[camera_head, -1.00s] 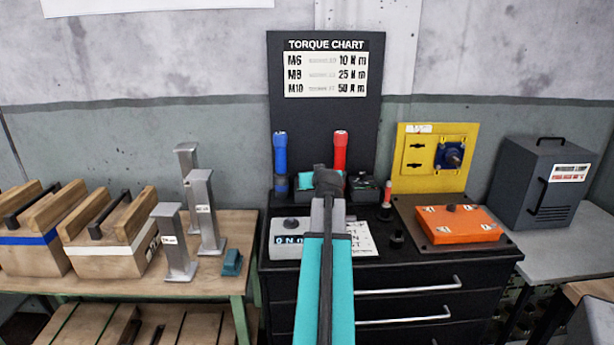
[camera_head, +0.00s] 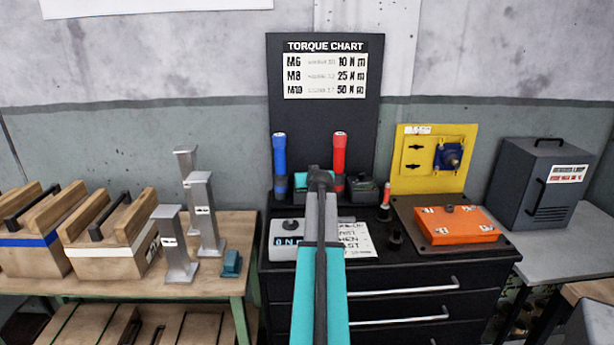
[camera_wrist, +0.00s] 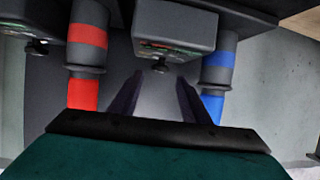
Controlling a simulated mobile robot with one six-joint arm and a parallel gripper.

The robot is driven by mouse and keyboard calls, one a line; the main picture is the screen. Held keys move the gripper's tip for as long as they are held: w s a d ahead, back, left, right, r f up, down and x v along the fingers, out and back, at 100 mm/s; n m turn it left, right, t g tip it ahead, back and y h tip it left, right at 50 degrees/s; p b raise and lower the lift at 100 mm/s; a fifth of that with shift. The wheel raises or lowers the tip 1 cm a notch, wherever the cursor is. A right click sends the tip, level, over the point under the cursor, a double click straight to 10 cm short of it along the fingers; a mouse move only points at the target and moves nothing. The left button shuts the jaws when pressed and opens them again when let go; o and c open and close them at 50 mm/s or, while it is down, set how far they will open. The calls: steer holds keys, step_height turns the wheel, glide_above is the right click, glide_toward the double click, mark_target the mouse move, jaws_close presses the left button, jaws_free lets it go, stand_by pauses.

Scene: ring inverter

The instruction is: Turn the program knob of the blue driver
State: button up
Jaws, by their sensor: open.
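The blue driver (camera_head: 279,155) stands upright in a dark holder at the back left of the black cabinet. In the wrist view its blue part (camera_wrist: 216,70) is at the right. A grey box (camera_wrist: 174,30) sits between the blue driver and the red driver (camera_head: 340,152). A small dark knob (camera_wrist: 160,66) sticks out of this box. I cannot tell for certain that it is the blue driver's knob. My gripper (camera_wrist: 157,82) is open and empty, its fingers either side of the knob's line, apparently short of it. In the head view my arm hides most of the box.
The red driver also shows at left in the wrist view (camera_wrist: 87,45), beside another grey box with a knob (camera_wrist: 36,47). A display unit (camera_head: 288,243) lies left of my arm. An orange block (camera_head: 455,224) and yellow panel (camera_head: 410,180) stand right.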

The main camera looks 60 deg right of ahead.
steer(key=shift+p+x, duration=0.3)
steer(key=shift+x, duration=1.95)
steer(key=c, duration=1)
